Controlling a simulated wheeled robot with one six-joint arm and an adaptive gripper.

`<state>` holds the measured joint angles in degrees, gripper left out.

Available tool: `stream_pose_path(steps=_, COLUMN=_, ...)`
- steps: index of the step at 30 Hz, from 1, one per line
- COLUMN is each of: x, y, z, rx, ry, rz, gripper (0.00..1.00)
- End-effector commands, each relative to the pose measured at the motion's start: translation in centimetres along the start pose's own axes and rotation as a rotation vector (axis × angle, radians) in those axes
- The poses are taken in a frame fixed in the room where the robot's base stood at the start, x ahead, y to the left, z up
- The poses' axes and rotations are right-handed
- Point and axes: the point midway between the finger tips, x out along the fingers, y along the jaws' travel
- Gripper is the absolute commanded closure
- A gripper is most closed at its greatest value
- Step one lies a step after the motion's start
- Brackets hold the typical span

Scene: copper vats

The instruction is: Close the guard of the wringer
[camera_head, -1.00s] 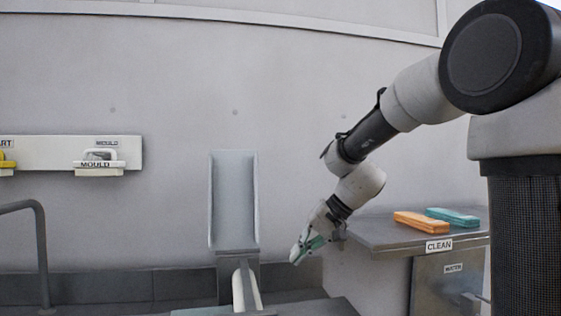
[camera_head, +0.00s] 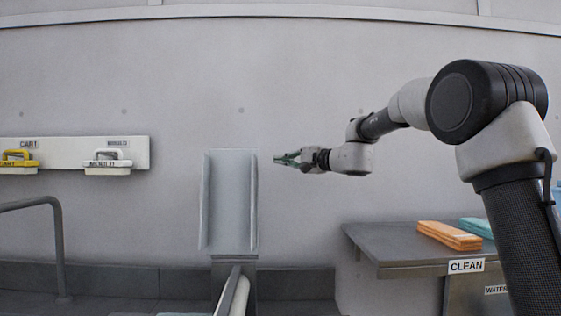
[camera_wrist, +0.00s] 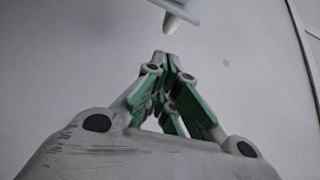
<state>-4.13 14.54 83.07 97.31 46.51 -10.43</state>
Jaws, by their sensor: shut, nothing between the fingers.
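A pale grey trough-shaped panel, which looks like the wringer's guard (camera_head: 229,202), stands upright against the wall in the head view. Below it, the wringer is cut off by the bottom edge; a dark support and a pale roller-like part (camera_head: 236,296) show. My gripper (camera_head: 278,159), with green fingers, is shut and empty.
A grey table (camera_head: 390,254) labelled CLEAN stands at right with orange (camera_head: 449,235) and teal (camera_head: 478,228) blocks on it. A wall rack (camera_head: 70,168) holds yellow and white handled items. A grey rail (camera_head: 58,240) is at left. The wall between guard and table is clear.

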Motion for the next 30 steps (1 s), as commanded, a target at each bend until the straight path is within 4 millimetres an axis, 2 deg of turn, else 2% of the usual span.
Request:
stream_pose_path(steps=6, x=4.2, y=0.1, z=0.1, rx=0.0, ry=-0.004, rz=0.001, gripper=1.0)
stream_pose_path(steps=13, x=7.4, y=0.1, z=0.1, rx=-0.001, ry=-0.003, rz=0.001, gripper=1.0)
stream_pose_path(steps=19, x=8.3, y=0.0, z=0.1, rx=-0.001, ry=-0.001, rz=0.001, gripper=1.0)
stream_pose_path(steps=30, x=8.2, y=0.0, z=0.2, rx=-0.004, ry=-0.001, rz=-0.001, gripper=1.0)
